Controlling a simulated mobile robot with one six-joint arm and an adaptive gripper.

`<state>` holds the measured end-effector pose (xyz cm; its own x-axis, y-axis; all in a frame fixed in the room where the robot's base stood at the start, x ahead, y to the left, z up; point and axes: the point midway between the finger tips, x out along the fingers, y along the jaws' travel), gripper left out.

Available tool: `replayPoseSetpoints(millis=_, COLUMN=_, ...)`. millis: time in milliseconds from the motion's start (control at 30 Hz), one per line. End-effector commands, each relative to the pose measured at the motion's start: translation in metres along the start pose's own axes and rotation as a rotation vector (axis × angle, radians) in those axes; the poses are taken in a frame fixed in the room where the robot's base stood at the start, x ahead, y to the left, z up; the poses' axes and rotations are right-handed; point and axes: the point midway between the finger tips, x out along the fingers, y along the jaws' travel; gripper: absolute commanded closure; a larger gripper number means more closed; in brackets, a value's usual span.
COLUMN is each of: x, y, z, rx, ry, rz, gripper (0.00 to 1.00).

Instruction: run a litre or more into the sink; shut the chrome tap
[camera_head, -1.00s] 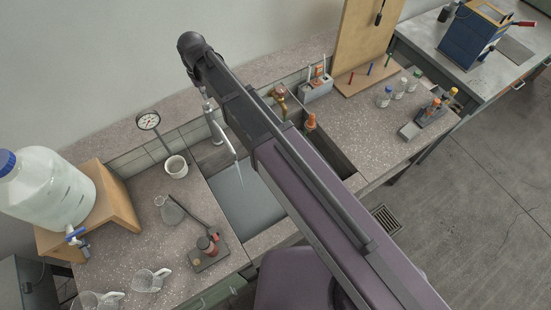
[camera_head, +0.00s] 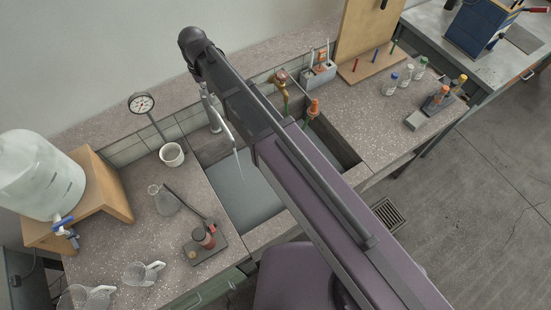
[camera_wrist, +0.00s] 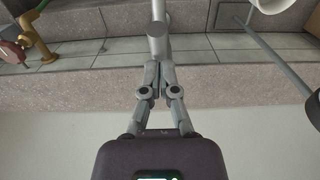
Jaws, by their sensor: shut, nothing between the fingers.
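The chrome tap (camera_head: 214,115) stands at the back of the left sink basin (camera_head: 262,205). Its spout points down over the basin, and a thin pale stream seems to fall from the tip. The basin floor looks grey-blue; I cannot tell the water depth. In the wrist view my gripper (camera_wrist: 157,75) is shut and empty, its fingertips together, right at the grey chrome tap (camera_wrist: 157,18). I cannot tell whether they touch it. In the head view my arm hides the gripper, and the tap's handle is not clearly seen.
A brass tap (camera_head: 284,90) stands right of my arm, also in the wrist view (camera_wrist: 40,40). A dial gauge (camera_head: 142,104) on a thin post and a white cup (camera_head: 171,155) stand left of the chrome tap. A flask (camera_head: 164,200), jugs and a large bottle (camera_head: 38,175) are further left.

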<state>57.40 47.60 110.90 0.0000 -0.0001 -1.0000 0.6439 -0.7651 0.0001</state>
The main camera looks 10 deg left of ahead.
Motion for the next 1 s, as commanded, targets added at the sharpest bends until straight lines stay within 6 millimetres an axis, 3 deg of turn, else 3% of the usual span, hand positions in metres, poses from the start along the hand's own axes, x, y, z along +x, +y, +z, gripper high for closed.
replayPoseSetpoints(millis=100, x=0.015, y=0.000, z=0.000, rx=0.000, ry=0.000, rz=0.000, gripper=1.00)
replayPoseSetpoints(millis=333, x=0.025, y=0.000, z=0.000, rx=0.000, ry=0.000, rz=0.000, gripper=1.00)
replayPoseSetpoints(millis=733, x=0.022, y=-0.001, z=0.000, rx=-0.001, ry=0.000, rz=0.000, gripper=1.00)
replayPoseSetpoints(millis=1000, x=0.005, y=-0.001, z=0.000, rx=-0.001, ry=0.000, rz=0.000, gripper=1.00)
